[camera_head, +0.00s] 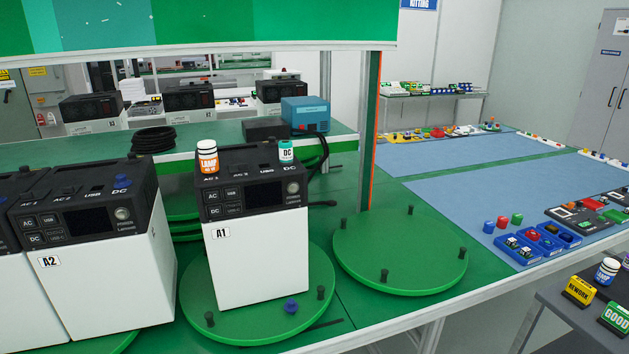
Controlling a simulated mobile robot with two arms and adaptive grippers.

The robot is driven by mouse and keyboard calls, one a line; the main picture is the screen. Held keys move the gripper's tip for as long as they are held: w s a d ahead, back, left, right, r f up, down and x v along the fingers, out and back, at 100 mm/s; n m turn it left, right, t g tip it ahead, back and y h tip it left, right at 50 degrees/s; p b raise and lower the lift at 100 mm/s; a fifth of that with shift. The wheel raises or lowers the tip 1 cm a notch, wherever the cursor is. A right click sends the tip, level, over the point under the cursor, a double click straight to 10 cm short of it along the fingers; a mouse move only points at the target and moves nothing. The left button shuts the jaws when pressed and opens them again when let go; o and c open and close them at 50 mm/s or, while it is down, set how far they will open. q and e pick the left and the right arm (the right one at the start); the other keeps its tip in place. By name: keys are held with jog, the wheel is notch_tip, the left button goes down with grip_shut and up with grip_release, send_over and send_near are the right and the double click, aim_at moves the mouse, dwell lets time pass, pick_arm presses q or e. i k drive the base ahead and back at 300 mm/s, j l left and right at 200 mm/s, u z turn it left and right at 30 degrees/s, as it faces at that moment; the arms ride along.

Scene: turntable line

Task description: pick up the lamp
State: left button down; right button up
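The lamp (208,159) is a small orange canister with a white cap and the word LAMP on its side. It stands upright on the top rear left of the black-and-white box marked A1 (262,258). Box A1 rests on a round green turntable (325,310). Neither of my grippers is in view.
Box A2 (105,285) stands close on the left. An empty turntable (400,255) with black pegs is on the right. A blue knob (291,306) lies in front of A1. Behind are a blue device (305,113) and coiled black cable (153,139). A green panel (215,25) hangs above.

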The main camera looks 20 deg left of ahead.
aim_at(207, 151)
jog(key=i+l+u, duration=0.1)
jog(key=u, duration=0.35)
jog(key=l+u, duration=0.1)
jog(key=u, duration=0.3)
jog(key=i+l+u, duration=0.1)
jog(key=u, duration=0.35)
jog(key=l+u, duration=0.2)
jog(key=u, duration=0.25)
